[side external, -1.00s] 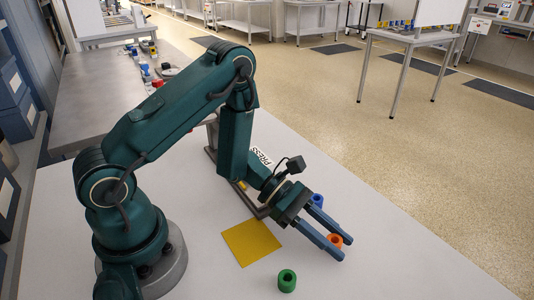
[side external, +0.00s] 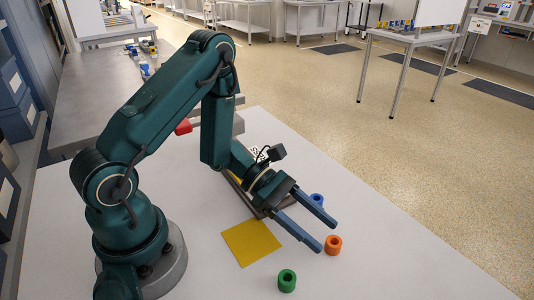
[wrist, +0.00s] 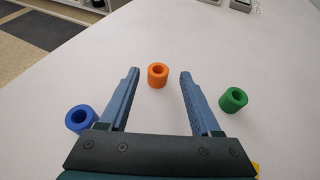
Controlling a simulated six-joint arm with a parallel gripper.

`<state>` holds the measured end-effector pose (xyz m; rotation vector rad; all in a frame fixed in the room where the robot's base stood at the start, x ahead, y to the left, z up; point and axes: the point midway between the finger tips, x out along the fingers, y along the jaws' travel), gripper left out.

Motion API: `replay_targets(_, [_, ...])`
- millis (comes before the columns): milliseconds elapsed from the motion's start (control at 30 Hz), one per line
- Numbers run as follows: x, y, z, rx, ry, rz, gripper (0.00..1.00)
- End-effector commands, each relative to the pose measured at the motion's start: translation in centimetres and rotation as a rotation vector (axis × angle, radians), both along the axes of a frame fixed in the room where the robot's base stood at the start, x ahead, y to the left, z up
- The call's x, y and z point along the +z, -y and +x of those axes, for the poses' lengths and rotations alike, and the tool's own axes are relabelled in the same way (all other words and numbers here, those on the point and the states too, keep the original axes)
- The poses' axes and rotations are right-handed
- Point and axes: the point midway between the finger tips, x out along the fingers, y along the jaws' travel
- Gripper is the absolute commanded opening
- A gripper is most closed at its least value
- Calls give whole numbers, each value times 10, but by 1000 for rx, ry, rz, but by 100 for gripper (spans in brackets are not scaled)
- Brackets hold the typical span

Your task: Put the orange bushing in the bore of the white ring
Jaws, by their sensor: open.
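The orange bushing (side external: 333,245) stands upright on the pale table, its hole facing up. My gripper (side external: 326,236) is open and empty, with its fingers pointing toward the bushing. In the wrist view the orange bushing (wrist: 157,75) appears between the fingertips, at the far end of the fingers and a little left of centre. In the side view it sits just beyond the fingertips, clear of them. I cannot make out the white ring in either view.
A green bushing (side external: 287,281) stands near the table's front. A blue bushing (side external: 317,199) stands beyond the fingers, partly hidden. A yellow square (side external: 251,243) lies left of the gripper. A dark frame with a label is partly hidden behind my arm. The table right of the orange bushing is clear.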

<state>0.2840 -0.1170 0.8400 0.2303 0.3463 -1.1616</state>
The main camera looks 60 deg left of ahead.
Motion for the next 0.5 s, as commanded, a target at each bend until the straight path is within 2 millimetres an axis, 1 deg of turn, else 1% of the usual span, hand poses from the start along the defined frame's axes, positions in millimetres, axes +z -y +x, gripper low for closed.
replay_targets(33, [3,-8,-2,8,1,0,64])
replay_targets(200, [13,-30,-12,8,4,2,64])
replay_targets(500, [26,-60,-25,4,3,1,64])
